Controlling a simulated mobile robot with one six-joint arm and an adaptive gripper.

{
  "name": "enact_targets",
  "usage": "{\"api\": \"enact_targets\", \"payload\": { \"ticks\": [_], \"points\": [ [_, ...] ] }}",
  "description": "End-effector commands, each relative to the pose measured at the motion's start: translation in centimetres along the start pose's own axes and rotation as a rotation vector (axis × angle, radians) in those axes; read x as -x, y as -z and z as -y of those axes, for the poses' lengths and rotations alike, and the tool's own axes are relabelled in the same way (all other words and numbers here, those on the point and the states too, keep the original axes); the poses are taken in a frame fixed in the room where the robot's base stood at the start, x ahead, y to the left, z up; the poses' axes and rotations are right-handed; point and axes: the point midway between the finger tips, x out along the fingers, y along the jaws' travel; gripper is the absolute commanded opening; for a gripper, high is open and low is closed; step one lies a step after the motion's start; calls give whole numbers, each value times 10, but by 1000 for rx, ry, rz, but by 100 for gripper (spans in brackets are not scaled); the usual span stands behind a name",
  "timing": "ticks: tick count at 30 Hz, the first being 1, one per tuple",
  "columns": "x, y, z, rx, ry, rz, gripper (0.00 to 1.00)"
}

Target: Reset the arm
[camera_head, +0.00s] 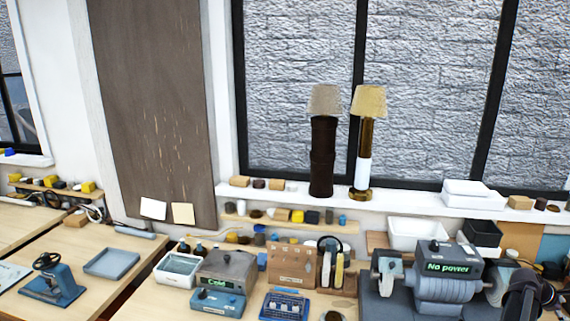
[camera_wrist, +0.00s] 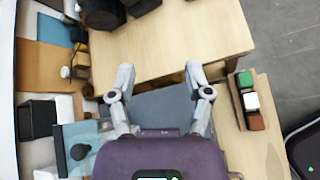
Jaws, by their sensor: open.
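My gripper (camera_wrist: 160,78) shows in the wrist view with its two grey fingers spread wide apart. Nothing is between the fingertips. It is over a wooden bench top (camera_wrist: 185,38), with a grey-blue surface between and below the fingers. In the head view, a dark rounded part at the bottom right corner looks like part of my arm; the fingers cannot be made out there.
The head view shows a grey machine reading "No power" (camera_head: 447,267), a device reading "Cold" (camera_head: 217,303), and two lamps, dark (camera_head: 322,155) and brass-white (camera_head: 366,150), on the windowsill.

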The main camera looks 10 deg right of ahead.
Motion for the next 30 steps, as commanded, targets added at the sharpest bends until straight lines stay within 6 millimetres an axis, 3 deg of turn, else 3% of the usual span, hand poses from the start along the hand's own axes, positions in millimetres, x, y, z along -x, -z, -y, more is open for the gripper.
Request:
{"api": "enact_targets", "payload": {
  "ticks": [11,17,23,30],
  "points": [
    [24,37,-3,-61,-5,-52,65],
    [44,68,-3,-115,-4,-98,65],
    [77,114,0,-196,8,-169,65],
    [137,191,13,-329,51,-292,65]
  ]
}}
